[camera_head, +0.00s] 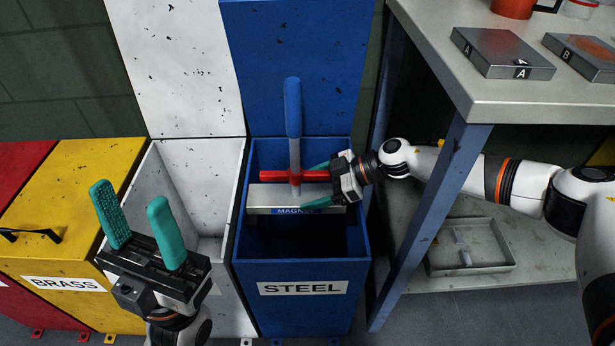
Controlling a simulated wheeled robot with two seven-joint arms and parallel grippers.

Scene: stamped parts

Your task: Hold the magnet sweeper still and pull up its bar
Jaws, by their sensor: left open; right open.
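The magnet sweeper (266,198) is a pale box labelled MAGNET, held level in the mouth of the blue steel bin (302,273). A grey post with a blue handle (293,105) rises from it, and a red crossbar (314,175) sits low on the post, just above the box. My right gripper (317,184) comes in from the right with its green fingers open, at the right end of the box and bar; I cannot tell whether they touch. My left gripper (138,222) is open and empty, fingers pointing up, in front of the yellow and white bins, left of the sweeper.
The open white bin (184,178) stands left of the blue one, then the yellow brass bin (68,232) and a red bin (15,180). A workbench (432,55) with boxes marked A and B is at right. A tray (472,247) lies on its lower shelf.

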